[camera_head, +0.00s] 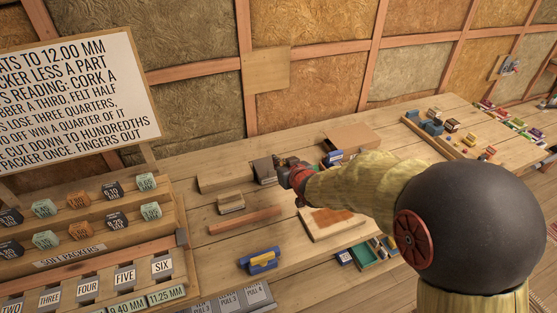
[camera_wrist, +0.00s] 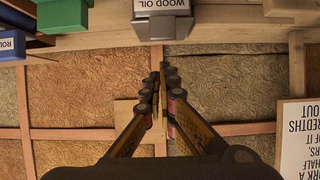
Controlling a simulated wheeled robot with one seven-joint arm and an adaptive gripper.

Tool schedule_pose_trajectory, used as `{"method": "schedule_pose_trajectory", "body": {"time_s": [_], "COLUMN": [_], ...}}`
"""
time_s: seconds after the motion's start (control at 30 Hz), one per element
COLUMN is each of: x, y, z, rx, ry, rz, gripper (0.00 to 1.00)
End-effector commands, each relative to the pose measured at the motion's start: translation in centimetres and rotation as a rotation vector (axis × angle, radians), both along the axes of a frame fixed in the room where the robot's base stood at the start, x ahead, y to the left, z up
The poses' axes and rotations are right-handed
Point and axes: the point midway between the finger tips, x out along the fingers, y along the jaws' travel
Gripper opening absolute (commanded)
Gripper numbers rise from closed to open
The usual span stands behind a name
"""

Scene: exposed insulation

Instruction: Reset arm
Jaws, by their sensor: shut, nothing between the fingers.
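My arm reaches in from the right in the head view, over the wooden workbench (camera_head: 200,222). My gripper (camera_head: 284,172) is above the middle of the bench, near a dark grey block-like container (camera_head: 265,170); whether they touch cannot be told there. In the wrist view my gripper (camera_wrist: 162,85) points at the insulated wall, its two fingers together with nothing between them. A grey container labelled WOOD OIL (camera_wrist: 162,22) appears past the fingertips at the top, apart from them.
A sign board (camera_head: 75,85) and a stepped rack of labelled blocks (camera_head: 100,250) stand at left. A blue-and-yellow tool (camera_head: 260,260), a wooden bar (camera_head: 244,221) and small blocks lie on the bench. A tray (camera_head: 440,135) with coloured pieces is at the back right.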

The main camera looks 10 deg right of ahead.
Motion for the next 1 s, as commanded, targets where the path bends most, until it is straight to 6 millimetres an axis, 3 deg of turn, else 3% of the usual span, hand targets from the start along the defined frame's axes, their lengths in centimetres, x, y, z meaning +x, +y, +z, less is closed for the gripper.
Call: {"method": "schedule_pose_trajectory", "body": {"time_s": [0.1,0.3,0.67,0.77,0.87,1.0], "x": [-2.5,-5.6,-7.1,-7.3,-8.1,-11.4], "y": [-0.5,-1.1,-1.4,-1.8,-2.8,-5.1], "z": [-1.0,-2.2,-2.8,-2.1,-0.1,3.9], "rx": [-0.001,0.000,-0.001,-0.009,-0.033,-0.072], "ry": [0.002,0.002,0.000,0.009,0.043,0.140], "rz": [0.001,0.000,0.000,-0.010,-0.041,-0.109], "gripper": [0.00,0.00,0.00,0.00,0.00,0.00]}}
